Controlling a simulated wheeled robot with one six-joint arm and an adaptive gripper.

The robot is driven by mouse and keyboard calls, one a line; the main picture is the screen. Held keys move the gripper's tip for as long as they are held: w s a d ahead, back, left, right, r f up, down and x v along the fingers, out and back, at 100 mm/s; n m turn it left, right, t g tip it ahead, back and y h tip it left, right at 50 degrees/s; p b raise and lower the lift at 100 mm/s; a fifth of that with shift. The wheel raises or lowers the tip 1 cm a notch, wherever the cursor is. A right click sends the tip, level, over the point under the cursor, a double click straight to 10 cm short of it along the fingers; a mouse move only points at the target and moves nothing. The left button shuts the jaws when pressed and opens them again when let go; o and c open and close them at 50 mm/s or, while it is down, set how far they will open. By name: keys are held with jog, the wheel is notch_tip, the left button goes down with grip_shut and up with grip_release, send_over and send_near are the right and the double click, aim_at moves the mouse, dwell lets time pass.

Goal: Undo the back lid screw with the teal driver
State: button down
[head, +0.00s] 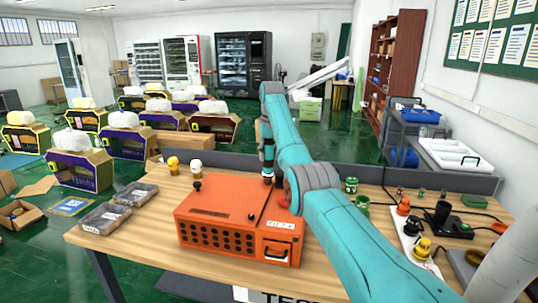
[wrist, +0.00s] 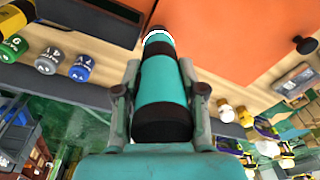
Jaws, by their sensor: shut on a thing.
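An orange box (head: 225,217) with a flat lid stands on the wooden table. A black knob-like screw (head: 197,187) stands up from its lid at the left, and a smaller dark knob (head: 251,216) shows nearer the front. One black knob (wrist: 305,45) also shows on the orange surface in the wrist view. My gripper (head: 267,150) is over the box's back edge. In the wrist view my gripper (wrist: 160,98) is shut around the teal driver (wrist: 162,80), a teal cylinder with black bands. The driver's tip and any screw under it are hidden, so I cannot tell whether they touch.
Yellow and white-topped figures (head: 173,166) stand behind the box at left. Grey cases (head: 105,218) lie at the table's left edge. Green cups (head: 362,204) and a white strip with coloured knobs (head: 411,228) are at the right. Bare wood (head: 150,225) lies left of the box.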

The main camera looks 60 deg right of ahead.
jog(key=shift+a+f, duration=0.1)
jog(key=shift+f, duration=0.1)
jog(key=shift+r, duration=3.7)
